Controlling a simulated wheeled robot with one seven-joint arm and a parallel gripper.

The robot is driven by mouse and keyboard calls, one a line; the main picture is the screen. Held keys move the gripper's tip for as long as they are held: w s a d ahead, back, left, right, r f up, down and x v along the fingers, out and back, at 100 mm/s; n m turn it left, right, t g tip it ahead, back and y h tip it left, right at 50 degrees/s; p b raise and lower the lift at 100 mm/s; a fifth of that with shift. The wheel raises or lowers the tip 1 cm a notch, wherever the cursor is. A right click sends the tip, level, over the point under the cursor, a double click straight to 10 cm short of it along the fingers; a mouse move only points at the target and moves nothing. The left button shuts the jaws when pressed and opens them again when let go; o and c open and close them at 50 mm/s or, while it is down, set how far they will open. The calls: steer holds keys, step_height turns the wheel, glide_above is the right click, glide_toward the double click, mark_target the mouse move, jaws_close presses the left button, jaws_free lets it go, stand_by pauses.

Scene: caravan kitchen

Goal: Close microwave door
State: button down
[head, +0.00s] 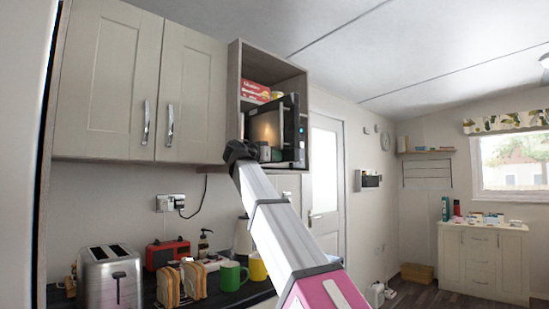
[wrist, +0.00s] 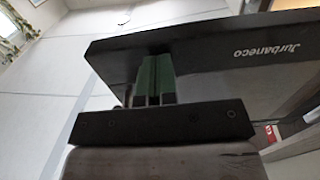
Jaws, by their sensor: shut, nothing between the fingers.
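The microwave (head: 292,118) is a dark box in the open wall cabinet, with a warm glow on its left part and small blue lights at its right. A dark panel with upside-down lettering "Jurbaneco" (wrist: 225,62), which looks like the microwave door, fills the upper part of the wrist view. How far the door stands open I cannot tell. My gripper (head: 238,151) is at the lower left of the microwave in the head view. In the wrist view my gripper (wrist: 154,62) has its greenish fingers together and empty, right at the panel; contact is unclear.
Red boxes (head: 266,88) lie above the microwave in the cabinet (head: 236,85). Closed cupboard doors (head: 150,85) are at the left. Below, the counter holds a toaster (head: 110,277), bread slices and a green mug (head: 231,276). Open floor lies to the right.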

steer(key=shift+d, duration=0.1)
steer(key=w+d+n+t+y, duration=0.35)
steer(key=w+d+y, duration=0.2)
steer(key=w, duration=0.35)
steer(key=w+d+n+t+y, duration=0.2)
steer(key=w+d+n+y, duration=0.25)
steer(key=w+y, duration=0.35)
steer(key=w+a, duration=0.4)
steer(key=w, duration=0.7)
steer(key=w+a+n, duration=0.1)
steer(key=w+a, duration=0.3)
steer(key=w, duration=0.8)
steer(key=shift+w+h, duration=0.25)
steer(key=shift+h, duration=0.2)
steer(key=shift+a+r, duration=0.1)
steer(key=shift+a, duration=0.05)
